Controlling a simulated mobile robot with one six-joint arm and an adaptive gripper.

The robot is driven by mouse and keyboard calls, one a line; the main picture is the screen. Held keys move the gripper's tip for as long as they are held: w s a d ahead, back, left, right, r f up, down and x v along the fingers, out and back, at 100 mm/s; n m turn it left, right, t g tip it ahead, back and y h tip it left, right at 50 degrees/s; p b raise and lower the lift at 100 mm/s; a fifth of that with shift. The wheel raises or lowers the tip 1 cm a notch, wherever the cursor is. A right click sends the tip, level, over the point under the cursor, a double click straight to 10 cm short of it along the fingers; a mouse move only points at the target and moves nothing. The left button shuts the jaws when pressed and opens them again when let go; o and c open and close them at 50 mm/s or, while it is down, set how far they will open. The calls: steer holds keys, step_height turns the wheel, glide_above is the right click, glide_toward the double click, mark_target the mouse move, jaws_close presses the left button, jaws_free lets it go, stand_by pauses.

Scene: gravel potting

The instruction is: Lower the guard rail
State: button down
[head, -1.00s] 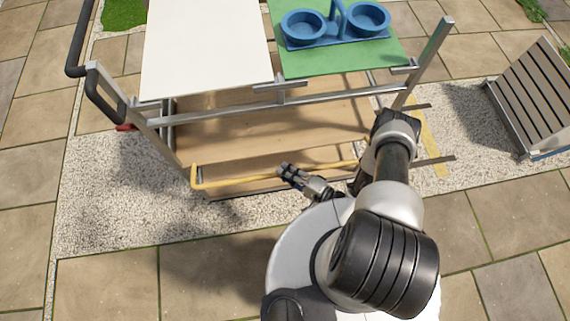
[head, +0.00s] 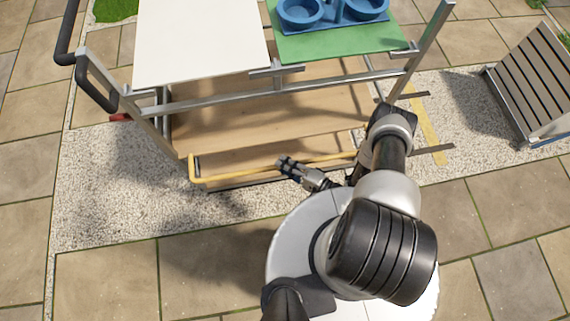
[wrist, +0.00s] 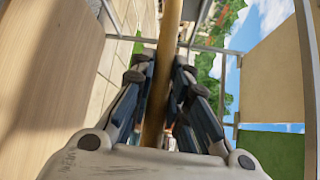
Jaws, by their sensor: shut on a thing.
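The yellow guard rail (head: 240,175) runs along the near low side of a metal-framed cart, level with its lower wooden shelf (head: 260,140). My gripper (head: 287,166) is at the rail's middle in the head view. In the wrist view the rail (wrist: 165,60) passes between the two fingers of my gripper (wrist: 160,100), which are shut on it. The rail's right part is partly hidden behind my arm in the head view.
The cart's upper level carries a white board (head: 200,40) and a green mat (head: 340,42) with a blue two-cup holder (head: 335,12). A slatted wooden thing (head: 530,85) stands at the right. Gravel (head: 110,200) and paving (head: 110,275) lie in front.

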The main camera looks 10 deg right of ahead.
steer(key=c, duration=1.5)
jaws_free()
steer(key=shift+f, duration=0.15)
steer(key=shift+c, duration=0.2)
steer(key=shift+s, duration=0.1)
steer(key=v, duration=1.2)
steer(key=shift+r, duration=0.25)
